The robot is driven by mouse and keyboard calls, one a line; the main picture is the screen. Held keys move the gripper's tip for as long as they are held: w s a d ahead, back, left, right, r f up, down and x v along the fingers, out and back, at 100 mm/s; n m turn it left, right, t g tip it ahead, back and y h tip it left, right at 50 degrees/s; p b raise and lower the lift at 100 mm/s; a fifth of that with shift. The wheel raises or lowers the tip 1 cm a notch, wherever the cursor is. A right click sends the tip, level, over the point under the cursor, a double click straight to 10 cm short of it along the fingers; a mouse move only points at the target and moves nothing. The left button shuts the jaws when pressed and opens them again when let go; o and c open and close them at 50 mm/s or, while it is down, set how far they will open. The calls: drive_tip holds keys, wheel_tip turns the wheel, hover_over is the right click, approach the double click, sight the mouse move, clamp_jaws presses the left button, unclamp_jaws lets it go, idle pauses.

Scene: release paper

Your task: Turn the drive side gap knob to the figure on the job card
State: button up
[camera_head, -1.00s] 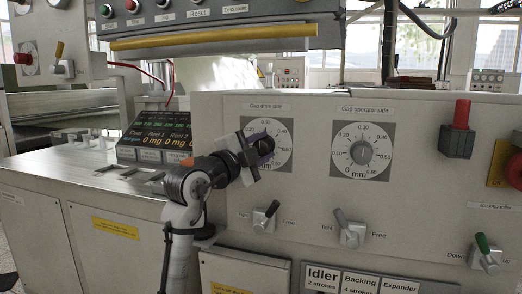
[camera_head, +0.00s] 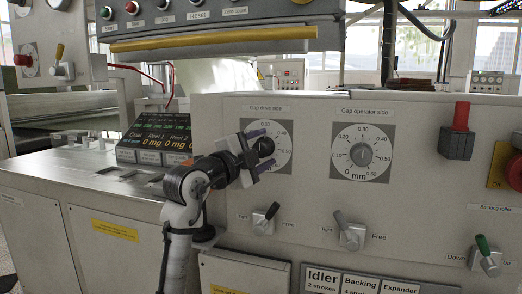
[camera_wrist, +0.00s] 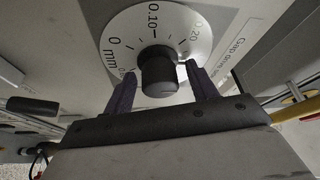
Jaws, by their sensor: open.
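The drive side gap knob (camera_head: 266,147) is a dark round knob on a white dial under the label "Gap drive side" (camera_head: 266,108). In the wrist view the knob (camera_wrist: 158,74) stands in front of its dial (camera_wrist: 183,27), where 0 mm, 0.10 and 0.20 are readable. Its pointer mark is hidden. My gripper (camera_head: 267,148) is open, its purple fingers spread on either side of the knob. In the wrist view my gripper (camera_wrist: 160,73) shows gaps between both fingers and the knob. I cannot make out a job card.
The operator side gap dial (camera_head: 362,152) is to the right. Tight/Free levers (camera_head: 265,217) (camera_head: 349,231) stick out below the dials. A red-topped block (camera_head: 460,132) and a green-tipped lever (camera_head: 485,252) are farther right. A lit display (camera_head: 155,133) and yellow bar (camera_head: 214,37) are to the left and above.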

drive_tip(key=v, duration=1.4)
drive_tip(key=shift+b, duration=0.3)
